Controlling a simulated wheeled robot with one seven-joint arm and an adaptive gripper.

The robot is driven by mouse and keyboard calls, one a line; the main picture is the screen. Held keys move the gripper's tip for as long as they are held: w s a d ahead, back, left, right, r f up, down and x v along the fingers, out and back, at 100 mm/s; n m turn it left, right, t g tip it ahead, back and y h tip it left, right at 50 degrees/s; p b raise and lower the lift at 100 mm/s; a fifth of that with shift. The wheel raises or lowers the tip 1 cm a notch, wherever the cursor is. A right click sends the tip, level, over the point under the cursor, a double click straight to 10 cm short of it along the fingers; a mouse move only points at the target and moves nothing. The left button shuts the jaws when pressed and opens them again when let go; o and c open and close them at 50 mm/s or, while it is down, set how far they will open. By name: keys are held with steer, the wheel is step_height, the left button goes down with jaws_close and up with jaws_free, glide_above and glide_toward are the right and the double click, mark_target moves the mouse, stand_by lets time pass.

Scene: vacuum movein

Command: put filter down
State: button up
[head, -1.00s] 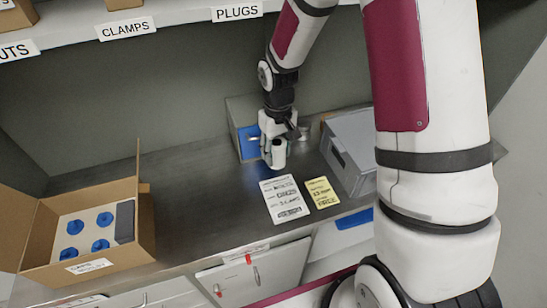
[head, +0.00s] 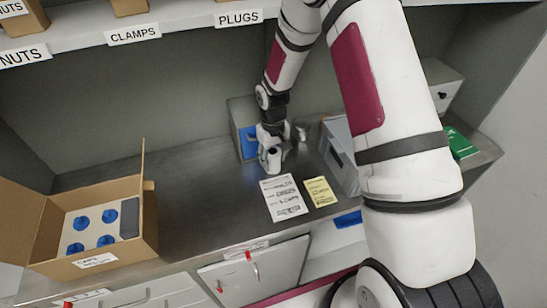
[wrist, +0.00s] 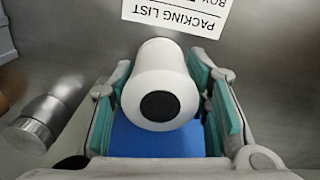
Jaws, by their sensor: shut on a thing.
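The filter (wrist: 165,65) is a white cylinder with a black round end, seen end-on in the wrist view. My gripper (wrist: 168,105) is shut on it, with teal pads on either side. In the head view my gripper (head: 271,155) holds the filter (head: 273,160) low over the metal counter (head: 190,200), just behind the white packing list (head: 283,197). I cannot tell whether the filter touches the counter. A blue surface (wrist: 150,140) shows beneath the gripper in the wrist view.
A grey box with a blue front (head: 249,142) stands behind my gripper. A metal cylinder (head: 301,131) and a grey bin (head: 338,150) are to the right. A yellow note (head: 320,191) lies beside the list. An open cardboard box (head: 120,250) stands left, with clear counter between.

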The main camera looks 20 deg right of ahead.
steer(key=shift+f, duration=0.1)
steer(key=o, duration=1.4)
